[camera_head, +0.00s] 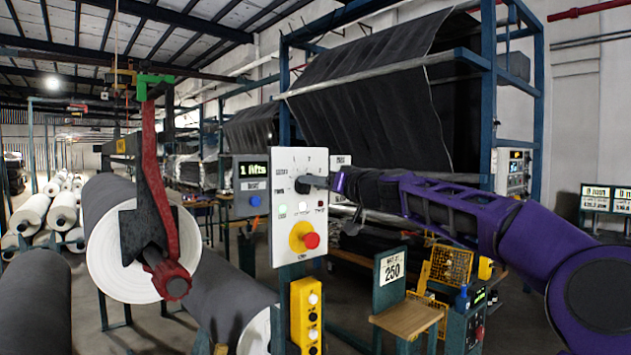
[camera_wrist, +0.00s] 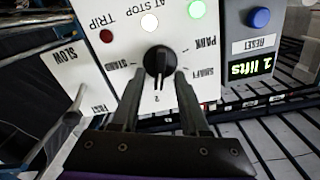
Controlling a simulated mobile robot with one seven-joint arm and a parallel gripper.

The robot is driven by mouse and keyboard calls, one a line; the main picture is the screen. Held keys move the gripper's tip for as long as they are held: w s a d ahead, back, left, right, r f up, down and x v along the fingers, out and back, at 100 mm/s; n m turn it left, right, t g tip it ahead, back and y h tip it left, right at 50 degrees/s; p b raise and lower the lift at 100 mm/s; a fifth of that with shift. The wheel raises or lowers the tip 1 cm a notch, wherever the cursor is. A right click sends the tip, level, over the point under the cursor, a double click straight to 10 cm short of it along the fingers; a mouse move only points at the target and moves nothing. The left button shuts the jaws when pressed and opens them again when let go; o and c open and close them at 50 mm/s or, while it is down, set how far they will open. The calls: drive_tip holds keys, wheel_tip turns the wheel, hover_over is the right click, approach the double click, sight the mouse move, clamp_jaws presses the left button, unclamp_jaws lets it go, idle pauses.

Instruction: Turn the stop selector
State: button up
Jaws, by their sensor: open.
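The stop selector is a black round knob (camera_head: 302,184) on a white control panel (camera_head: 286,248). In the wrist view the knob (camera_wrist: 153,58) is near the middle of the panel (camera_wrist: 88,72), which appears upside down. Its narrow grip runs up and down in the picture, with a pale mark at the lower end towards a "2". Labels such as PARK, SHAFT and STAND surround it. My gripper (camera_wrist: 160,76) is open, with one fingertip on each side of the knob's lower part. I cannot tell whether they touch it. In the head view my gripper (camera_head: 326,183) reaches the knob from the right.
A counter box (camera_head: 253,184) reading "1 lifts" with a blue button adjoins the panel. A red stop button (camera_head: 311,240) on yellow sits low on the panel. A lever (camera_wrist: 75,105) marked SLOW and FAST is close to my gripper. A large grey roll (camera_head: 108,196) stands left.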

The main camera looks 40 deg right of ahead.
drive_tip(key=shift+w, duration=0.1)
clamp_jaws()
idle(0.3)
drive_tip(key=shift+f+m+b, duration=0.15)
drive_tip(key=shift+m+b, duration=0.2)
drive_tip(key=shift+m, duration=0.05)
drive_tip(key=shift+d+f+m+b, duration=0.1)
drive_tip(key=shift+m+b, duration=1.05)
drive_tip(key=shift+m, duration=1.4)
drive_tip(key=shift+d+f+m+b, duration=0.15)
drive_tip(key=shift+m+b, duration=1.05)
drive_tip(key=shift+m, duration=1.3)
drive_tip(key=shift+f+m+b, duration=0.1)
drive_tip(key=shift+m+b, duration=1.05)
drive_tip(key=shift+m, duration=1.4)
